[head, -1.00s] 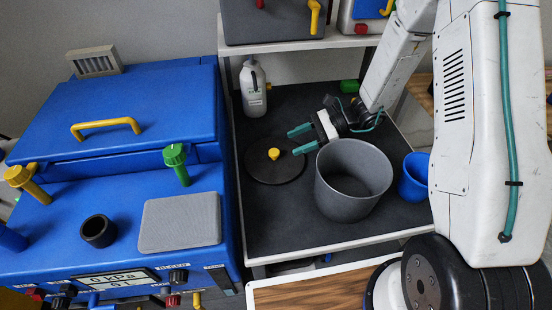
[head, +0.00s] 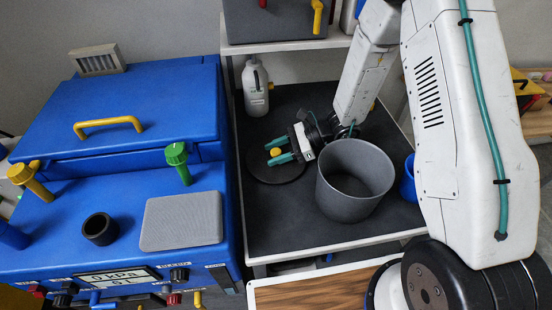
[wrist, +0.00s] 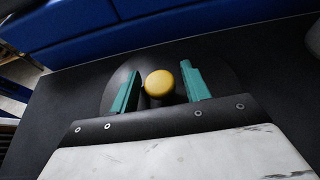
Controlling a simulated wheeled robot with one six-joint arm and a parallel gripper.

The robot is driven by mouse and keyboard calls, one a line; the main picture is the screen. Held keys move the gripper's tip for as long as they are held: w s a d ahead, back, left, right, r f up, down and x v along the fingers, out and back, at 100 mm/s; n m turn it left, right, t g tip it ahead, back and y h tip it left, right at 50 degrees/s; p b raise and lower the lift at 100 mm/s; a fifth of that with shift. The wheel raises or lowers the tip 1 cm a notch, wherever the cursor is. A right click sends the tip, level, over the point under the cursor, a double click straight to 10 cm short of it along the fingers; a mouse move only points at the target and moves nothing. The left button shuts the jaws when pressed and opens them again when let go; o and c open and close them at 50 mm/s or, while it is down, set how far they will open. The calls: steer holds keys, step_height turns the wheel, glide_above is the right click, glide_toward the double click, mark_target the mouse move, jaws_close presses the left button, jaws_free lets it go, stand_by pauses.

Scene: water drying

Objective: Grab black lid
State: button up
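The black lid (head: 262,172) lies flat on the dark shelf top, left of the grey pot. Its yellow knob (head: 276,152) stands up at its middle. My gripper (head: 274,150) is over the lid with its two teal fingers apart. In the wrist view the yellow knob (wrist: 159,84) sits between the open fingers (wrist: 160,88), with a gap on each side. The lid's dark disc (wrist: 215,72) shows around and behind the fingers. The fingers do not appear to touch the knob.
The open grey pot (head: 354,182) stands right of my gripper, with a blue cup (head: 409,180) beyond it. A white bottle (head: 256,88) stands behind the lid. A large blue machine (head: 130,170) borders the shelf on the left. The front of the shelf is clear.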

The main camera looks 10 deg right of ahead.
steer(key=c, duration=0.7)
steer(key=shift+c, duration=0.2)
